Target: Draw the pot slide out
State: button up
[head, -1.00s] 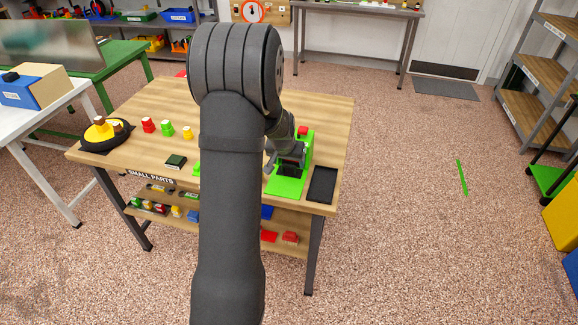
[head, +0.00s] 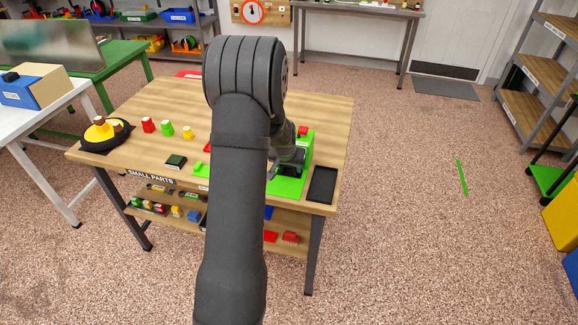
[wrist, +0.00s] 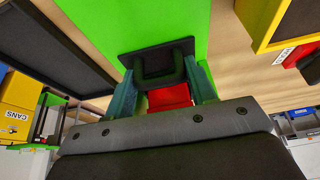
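A green stand (head: 303,150) with a red block (head: 303,130) on top is on the front right of the wooden table. In the wrist view, a black plate with a dark U-shaped handle (wrist: 158,73) lies against the green surface (wrist: 140,20); this appears to be the pot slide. My gripper (wrist: 160,70) has its two teal fingers apart, one on each side of the handle. I cannot tell whether they touch it. A red part (wrist: 168,97) shows between the fingers. In the head view, my gripper (head: 287,165) is low at the stand and hides the handle.
A black tray (head: 322,184) lies right of the stand at the table edge. A yellow-framed box (wrist: 270,20) is at upper right in the wrist view.

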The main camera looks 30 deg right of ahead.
jog(key=shift+c, duration=0.4)
jog(key=s+a, duration=0.6)
jog(key=o, duration=1.4)
jog(key=shift+r, duration=0.1)
jog(key=v, duration=1.7)
jog(key=shift+r, duration=0.1)
jog(key=x, duration=1.7)
